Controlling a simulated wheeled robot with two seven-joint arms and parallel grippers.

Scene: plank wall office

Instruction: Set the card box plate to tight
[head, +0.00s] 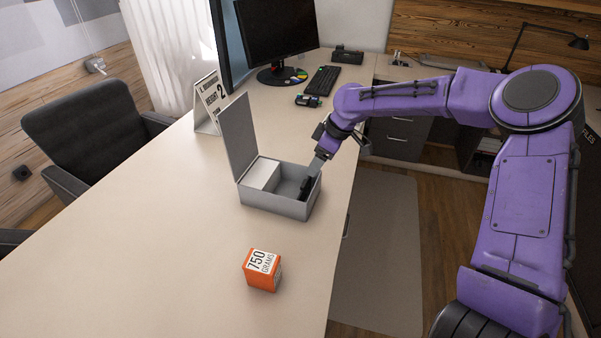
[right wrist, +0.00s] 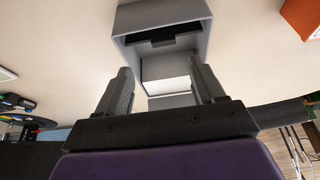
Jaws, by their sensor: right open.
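The grey card box (head: 278,208) stands on the desk with its lid (head: 238,138) raised on the left. A white block of cards (head: 262,174) fills its left part. A dark piece, seemingly the plate (head: 306,188), is inside near the right wall, partly hidden by my gripper. My right gripper (head: 316,168) reaches down over the box's far right side. My left gripper is not in view.
An orange box marked 750 grams (head: 262,270) stands on the desk in front of the card box. A standing sign (head: 207,103), a monitor (head: 275,32), a keyboard (head: 322,81) and a small dark device (head: 308,100) are behind. The desk's left front is clear.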

